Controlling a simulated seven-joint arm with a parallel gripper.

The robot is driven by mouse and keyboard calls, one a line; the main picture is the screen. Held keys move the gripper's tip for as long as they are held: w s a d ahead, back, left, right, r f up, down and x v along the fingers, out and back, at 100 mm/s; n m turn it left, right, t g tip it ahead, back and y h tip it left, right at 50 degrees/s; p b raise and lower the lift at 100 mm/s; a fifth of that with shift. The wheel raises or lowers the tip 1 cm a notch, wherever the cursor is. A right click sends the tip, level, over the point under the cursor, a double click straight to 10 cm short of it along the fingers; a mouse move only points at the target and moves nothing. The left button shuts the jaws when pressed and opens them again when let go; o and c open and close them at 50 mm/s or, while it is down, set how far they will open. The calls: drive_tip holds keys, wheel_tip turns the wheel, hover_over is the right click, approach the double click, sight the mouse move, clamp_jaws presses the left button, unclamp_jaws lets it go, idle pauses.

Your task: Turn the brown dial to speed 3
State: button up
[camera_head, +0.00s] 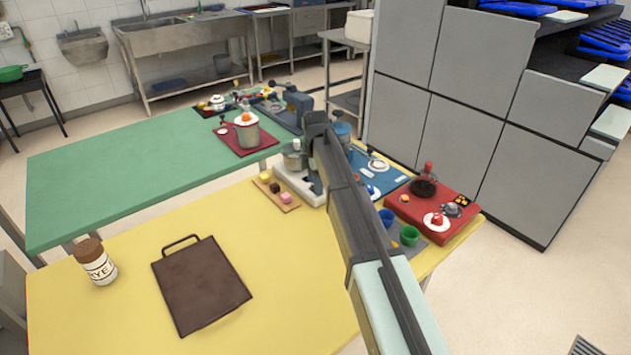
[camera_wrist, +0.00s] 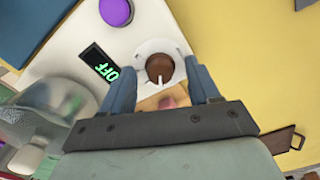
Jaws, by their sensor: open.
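In the wrist view, the brown dial (camera_wrist: 158,65) sits on a round white base on a white machine (camera_wrist: 70,38). Its white pointer mark points toward the bottom of the picture. A small black display (camera_wrist: 98,64) beside it reads OFF in green. A purple button (camera_wrist: 116,11) is on the same panel. My gripper (camera_wrist: 158,70) is open, with one blue finger on each side of the dial; I cannot tell whether either touches it. In the head view, the white machine (camera_head: 284,176) stands partly behind my arm, which hides the dial and my fingers.
A clear bowl (camera_wrist: 55,125) is beside the panel. A small wooden board (camera_head: 290,206) with colored pieces lies by the machine. A blue mat (camera_head: 400,180) and red unit (camera_head: 457,223) are to the right. A brown board (camera_head: 200,283) and jar (camera_head: 96,265) are on the yellow table.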

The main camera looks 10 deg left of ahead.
drive_tip(key=shift+c, duration=0.3)
drive_tip(key=c, duration=1)
drive_tip(key=shift+o, duration=0.2)
drive_tip(key=shift+m, duration=0.3)
drive_tip(key=m, duration=1.6)
drive_tip(key=shift+m, duration=0.4)
drive_tip(key=m, duration=0.5)
drive_tip(key=shift+m, duration=0.4)
